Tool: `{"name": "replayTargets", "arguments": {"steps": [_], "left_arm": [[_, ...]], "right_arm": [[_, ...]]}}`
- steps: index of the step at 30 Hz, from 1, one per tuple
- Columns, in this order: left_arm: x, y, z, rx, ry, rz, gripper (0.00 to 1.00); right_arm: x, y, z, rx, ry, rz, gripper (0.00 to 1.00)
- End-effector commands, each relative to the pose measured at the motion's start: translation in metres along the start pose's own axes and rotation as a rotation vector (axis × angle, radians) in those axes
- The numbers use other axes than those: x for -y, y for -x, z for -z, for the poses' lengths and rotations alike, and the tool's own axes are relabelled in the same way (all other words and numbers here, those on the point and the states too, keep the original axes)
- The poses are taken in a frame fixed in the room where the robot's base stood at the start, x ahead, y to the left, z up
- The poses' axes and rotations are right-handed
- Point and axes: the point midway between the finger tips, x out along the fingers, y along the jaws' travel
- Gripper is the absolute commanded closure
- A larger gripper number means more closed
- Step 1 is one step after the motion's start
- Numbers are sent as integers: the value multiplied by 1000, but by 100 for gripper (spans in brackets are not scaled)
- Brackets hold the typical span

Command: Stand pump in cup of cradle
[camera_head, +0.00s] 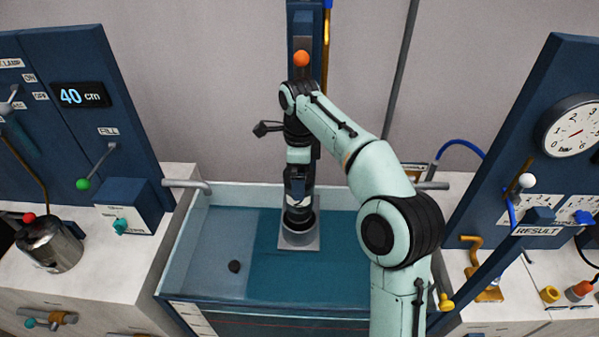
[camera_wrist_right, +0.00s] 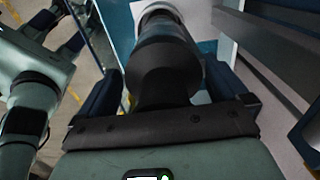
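The dark pump (camera_head: 298,214) stands upright, with its lower end inside the grey cup (camera_head: 299,238) of the cradle in the tank. Whether it rests on the cup's bottom is hidden. My right gripper (camera_head: 298,188) points down around the pump's upper part. In the right wrist view the black pump (camera_wrist_right: 165,75) lies between the two blue fingers of the right gripper (camera_wrist_right: 163,85). The fingers look spread, with narrow gaps beside the pump. My left gripper (camera_wrist_right: 55,34) shows at the upper left of the wrist view, its fingers apart and empty.
A steel pot (camera_head: 48,245) stands on the left counter. A gauge panel (camera_head: 530,125) rises at right. A column with an orange ball (camera_head: 301,59) stands behind.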

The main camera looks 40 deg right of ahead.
Motion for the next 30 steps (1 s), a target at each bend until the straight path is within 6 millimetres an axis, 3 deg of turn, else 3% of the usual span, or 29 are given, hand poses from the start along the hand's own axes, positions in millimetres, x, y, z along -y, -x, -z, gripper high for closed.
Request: {"name": "replayTargets", "arguments": {"steps": [5,13,17,30], "left_arm": [[-3,5,4,-5,-2,-2,57],[-22,33,31,-39,-14,-14,57],[-24,34,33,-41,-15,-14,57],[-21,31,28,-36,-13,-13,57]], "right_arm": [[0,11,-1,1,0,2,0],[2,73,-3,7,1,9,0],[2,98,-2,4,0,6,0],[0,121,0,-1,0,-1,0]]}}
